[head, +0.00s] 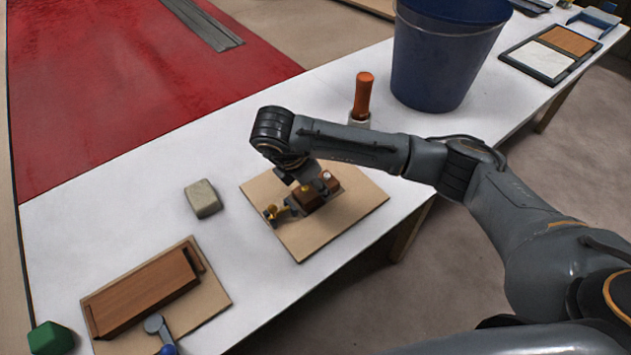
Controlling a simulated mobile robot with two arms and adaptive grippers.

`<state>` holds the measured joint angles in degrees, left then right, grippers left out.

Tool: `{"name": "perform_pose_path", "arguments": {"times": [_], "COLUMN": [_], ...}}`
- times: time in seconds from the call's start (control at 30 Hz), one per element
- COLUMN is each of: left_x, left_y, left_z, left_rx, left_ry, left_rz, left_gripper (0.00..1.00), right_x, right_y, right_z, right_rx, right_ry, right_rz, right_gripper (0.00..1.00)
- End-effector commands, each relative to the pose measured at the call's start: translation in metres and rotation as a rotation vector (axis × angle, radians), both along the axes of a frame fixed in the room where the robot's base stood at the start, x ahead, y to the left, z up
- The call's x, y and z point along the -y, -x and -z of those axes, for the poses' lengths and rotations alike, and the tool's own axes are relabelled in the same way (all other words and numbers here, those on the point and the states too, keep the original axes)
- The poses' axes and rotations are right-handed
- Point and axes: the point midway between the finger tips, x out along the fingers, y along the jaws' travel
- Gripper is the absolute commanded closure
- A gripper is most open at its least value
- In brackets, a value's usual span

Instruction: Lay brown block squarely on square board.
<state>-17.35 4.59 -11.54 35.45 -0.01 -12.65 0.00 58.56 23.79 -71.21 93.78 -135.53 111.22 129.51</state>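The square board (351,218) is a flat tan panel near the front edge of the white table. The brown block (312,197) is small and sits over the middle of this board, partly hidden by my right gripper. My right gripper (303,198) reaches down over the board with its fingers around the block. I cannot tell whether the fingers press on the block, or whether its underside touches the board. My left gripper is not in view.
A grey-beige block (202,198) lies left of the board. A second tan board (207,302) holds a long brown wooden piece (145,291). A green block (50,338) is at the lower left. An orange-handled tool (363,95) and a blue bucket (440,60) stand behind my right arm.

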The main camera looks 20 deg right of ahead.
Motion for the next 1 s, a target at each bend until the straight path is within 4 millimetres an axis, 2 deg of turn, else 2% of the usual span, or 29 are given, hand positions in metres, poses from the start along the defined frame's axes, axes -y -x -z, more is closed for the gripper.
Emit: {"name": "perform_pose_path", "arguments": {"times": [0.07, 0.1, 0.2, 0.47, 0.63, 0.77, 0.8, 1.0], "left_x": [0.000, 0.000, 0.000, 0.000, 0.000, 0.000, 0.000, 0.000], "left_y": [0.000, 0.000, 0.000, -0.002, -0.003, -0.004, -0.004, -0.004], "left_z": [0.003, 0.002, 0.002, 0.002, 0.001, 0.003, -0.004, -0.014], "left_rx": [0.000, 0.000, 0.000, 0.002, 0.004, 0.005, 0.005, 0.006], "left_ry": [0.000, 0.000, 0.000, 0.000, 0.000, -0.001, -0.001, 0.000], "left_rz": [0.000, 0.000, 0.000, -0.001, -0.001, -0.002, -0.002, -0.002], "left_gripper": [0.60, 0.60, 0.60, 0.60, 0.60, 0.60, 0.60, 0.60], "right_x": [0.000, 0.000, 0.000, 0.000, -0.003, -0.011, -0.014, -0.029], "right_y": [0.000, 0.000, 0.000, 0.000, 0.000, 0.003, 0.003, 0.009], "right_z": [0.003, 0.002, 0.002, 0.001, -0.006, -0.027, -0.040, -0.079], "right_rx": [0.001, 0.000, 0.000, 0.000, 0.003, 0.004, 0.007, 0.008], "right_ry": [0.000, 0.000, 0.000, 0.000, -0.001, -0.003, -0.001, 0.000], "right_rz": [0.000, 0.000, 0.000, 0.000, -0.001, -0.004, -0.004, -0.003], "right_gripper": [0.94, 0.50, 0.31, 0.31, 0.31, 0.31, 0.31, 0.31]}}
